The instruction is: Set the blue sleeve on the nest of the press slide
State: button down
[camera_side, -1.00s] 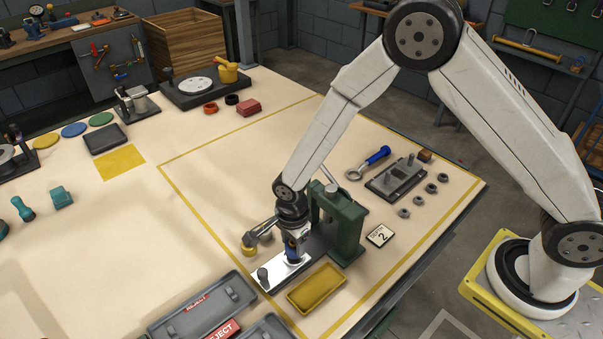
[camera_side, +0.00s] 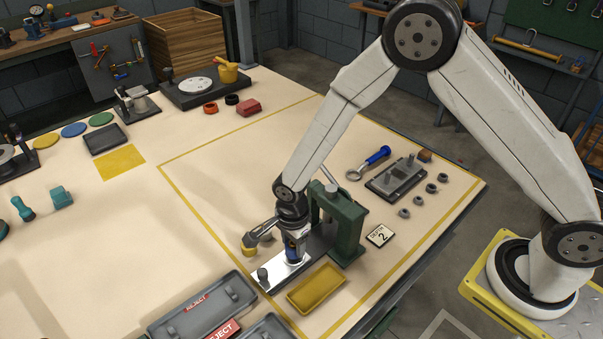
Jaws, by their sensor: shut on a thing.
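My gripper (camera_side: 292,250) points down over the metal press slide (camera_side: 272,274) in front of the green press (camera_side: 343,222). It is shut on the blue sleeve (camera_side: 292,254), of which a small blue part shows between the fingers. The sleeve is low, at or just above the slide's plate. The nest is hidden behind the gripper and sleeve, and I cannot tell whether the sleeve touches it. A dark knob (camera_side: 262,274) stands at the slide's near end.
A yellow tray (camera_side: 317,288) lies right of the slide. Grey reject boxes (camera_side: 203,308) are at the front. A fixture plate (camera_side: 396,180) and several nuts (camera_side: 431,188) lie behind the press. The mat's left middle is clear.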

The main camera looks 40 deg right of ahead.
jog(key=shift+f, duration=0.7)
dwell(1.3)
jog(key=shift+c, duration=0.3)
grip_release()
jog(key=shift+o, duration=0.3)
jog(key=shift+r, duration=0.2)
jog(key=shift+r, duration=3.3)
